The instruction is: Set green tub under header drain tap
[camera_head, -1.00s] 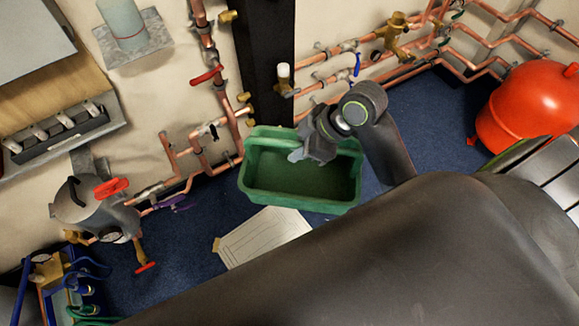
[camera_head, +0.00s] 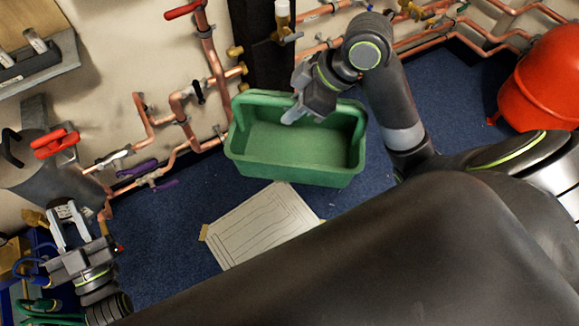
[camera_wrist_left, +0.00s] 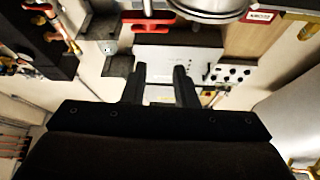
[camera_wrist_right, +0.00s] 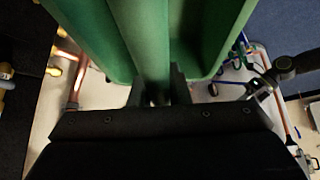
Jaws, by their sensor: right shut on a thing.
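The green tub (camera_head: 292,148) is upright and empty over the blue floor, at the middle of the head view. My right gripper (camera_head: 298,97) is shut on the tub's far rim. The tub's green wall (camera_wrist_right: 150,40) is between its fingers in the right wrist view. I cannot tell whether the tub touches the floor. A grey vessel (camera_head: 45,172) with a red lever stands at the left. A brass fitting (camera_head: 36,219) shows below it; the drain tap is mostly hidden behind my left gripper (camera_head: 68,222). That gripper is open and empty, well left of the tub.
A taped paper sheet (camera_head: 262,226) lies in front of the tub. Copper pipes (camera_head: 180,115) with purple-handled valves run along the wall between vessel and tub. A blue crate (camera_head: 40,245) is at the lower left. A red tank (camera_head: 540,80) stands at the right.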

